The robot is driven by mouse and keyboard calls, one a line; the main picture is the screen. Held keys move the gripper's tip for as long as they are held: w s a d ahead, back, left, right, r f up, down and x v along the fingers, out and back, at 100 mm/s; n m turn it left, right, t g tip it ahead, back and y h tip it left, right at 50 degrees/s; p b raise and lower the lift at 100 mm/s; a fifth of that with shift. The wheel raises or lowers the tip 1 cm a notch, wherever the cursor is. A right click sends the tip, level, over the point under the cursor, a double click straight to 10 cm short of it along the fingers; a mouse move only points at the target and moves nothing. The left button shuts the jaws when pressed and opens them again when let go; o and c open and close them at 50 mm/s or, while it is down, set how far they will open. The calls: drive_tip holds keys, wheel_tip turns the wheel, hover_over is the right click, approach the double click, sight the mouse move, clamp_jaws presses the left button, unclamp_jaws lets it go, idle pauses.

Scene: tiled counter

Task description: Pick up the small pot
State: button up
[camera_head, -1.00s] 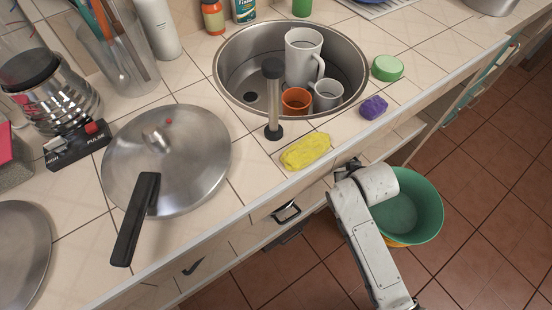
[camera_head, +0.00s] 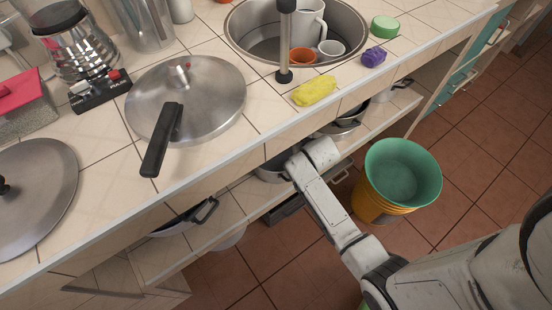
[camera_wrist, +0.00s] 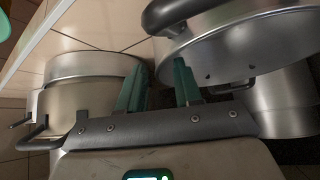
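In the head view, metal pots sit on the open shelf under the counter. One pot (camera_head: 270,172) is beside the end of my arm, and others (camera_head: 345,125) are further right. I cannot tell which is the small pot. The wrist view shows a steel pot (camera_wrist: 85,68) with side handles at left and a larger steel pot (camera_wrist: 255,40) with a dark handle at right. My gripper (camera_wrist: 158,85) has green fingers standing apart between these two pots, with no pot seen gripped. In the head view the fingers are hidden by my arm and the counter edge.
The counter edge (camera_head: 290,118) overhangs the shelf (camera_head: 225,208). A green and yellow bucket (camera_head: 403,175) stands on the tiled floor right of my arm. A lidded pan (camera_head: 190,95), yellow cloth (camera_head: 315,91) and sink (camera_head: 245,40) are above. A black-handled pan (camera_head: 185,222) is on the shelf at left.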

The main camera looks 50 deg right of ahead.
drive_tip(key=shift+w+d+f, duration=0.3)
drive_tip(key=shift+f, duration=0.25)
drive_tip(key=shift+c, duration=0.2)
clamp_jaws()
idle(0.9)
